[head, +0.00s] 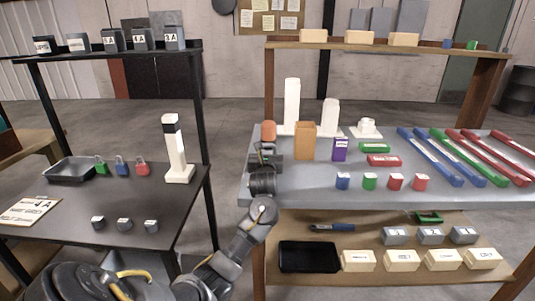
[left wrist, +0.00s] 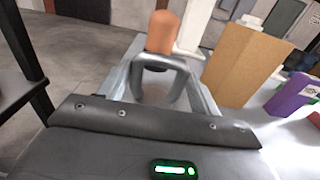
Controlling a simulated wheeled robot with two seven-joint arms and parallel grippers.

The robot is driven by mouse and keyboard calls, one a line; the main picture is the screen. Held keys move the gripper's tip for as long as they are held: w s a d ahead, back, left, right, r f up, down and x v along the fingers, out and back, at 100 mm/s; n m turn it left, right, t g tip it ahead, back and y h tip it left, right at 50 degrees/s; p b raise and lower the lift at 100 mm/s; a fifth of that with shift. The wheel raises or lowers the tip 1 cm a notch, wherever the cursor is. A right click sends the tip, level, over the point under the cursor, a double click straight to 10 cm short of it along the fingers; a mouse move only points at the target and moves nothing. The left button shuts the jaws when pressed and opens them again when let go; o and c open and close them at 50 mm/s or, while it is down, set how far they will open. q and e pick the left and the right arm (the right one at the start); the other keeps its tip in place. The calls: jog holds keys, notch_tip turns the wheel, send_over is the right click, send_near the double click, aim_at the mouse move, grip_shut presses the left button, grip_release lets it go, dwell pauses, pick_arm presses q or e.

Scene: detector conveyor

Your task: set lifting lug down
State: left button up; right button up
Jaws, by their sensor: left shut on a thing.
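My left gripper (head: 266,154) reaches over the left end of the grey table from the front. In the left wrist view the gripper (left wrist: 160,70) is shut on the lifting lug, seen as an orange rounded piece (left wrist: 162,32) standing up at the fingertips, with a grey arch just below it. In the head view the orange top of the lifting lug (head: 268,130) shows above the dark gripper. Its lower part is hidden, so I cannot tell whether it touches the table. My right gripper is not in view.
A tan box (head: 305,141) stands close right of the gripper, with a purple box (head: 340,149) beyond it. White blocks stand behind. Small coloured blocks and long coloured bars lie to the right on the grey table (head: 290,183). A dark table (head: 80,205) is at left.

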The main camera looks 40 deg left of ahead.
pick_arm(q)
jog(key=shift+d+f, duration=0.1)
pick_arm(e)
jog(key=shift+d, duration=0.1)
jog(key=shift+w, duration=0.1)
pick_arm(q)
jog(key=shift+f, duration=0.1)
jog(key=o, duration=1.3)
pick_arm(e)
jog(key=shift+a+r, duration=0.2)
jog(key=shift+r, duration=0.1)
pick_arm(q)
jog(key=v, duration=1.2)
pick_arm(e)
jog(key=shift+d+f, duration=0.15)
